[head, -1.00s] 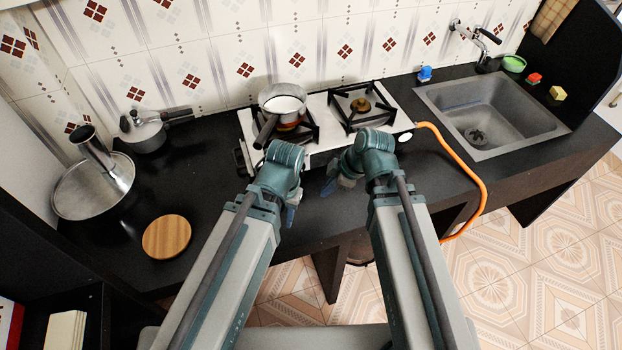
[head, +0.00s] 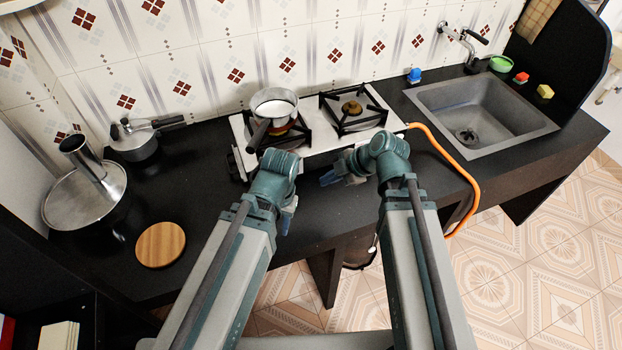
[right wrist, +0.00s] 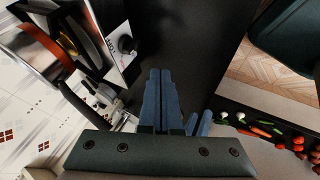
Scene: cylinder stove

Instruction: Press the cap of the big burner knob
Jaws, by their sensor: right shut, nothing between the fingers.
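The white stove (head: 325,150) has two burners, with a pan (head: 273,104) on the left one and an orange glow beneath it. In the right wrist view a dark round knob (right wrist: 127,44) sits on the stove's white panel beside lettering. I cannot tell its size relative to any other knob. My right gripper (head: 328,179) is shut and empty in front of the stove; its blue fingers (right wrist: 161,98) are apart from the knob. My left gripper (head: 287,221) hangs lower to the left, and its jaws are too small to read. The stove's front is partly hidden in the head view.
An orange hose (head: 463,160) runs from the stove's right end over the counter edge. A sink (head: 480,115) lies to the right. Black counter before the stove is clear.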

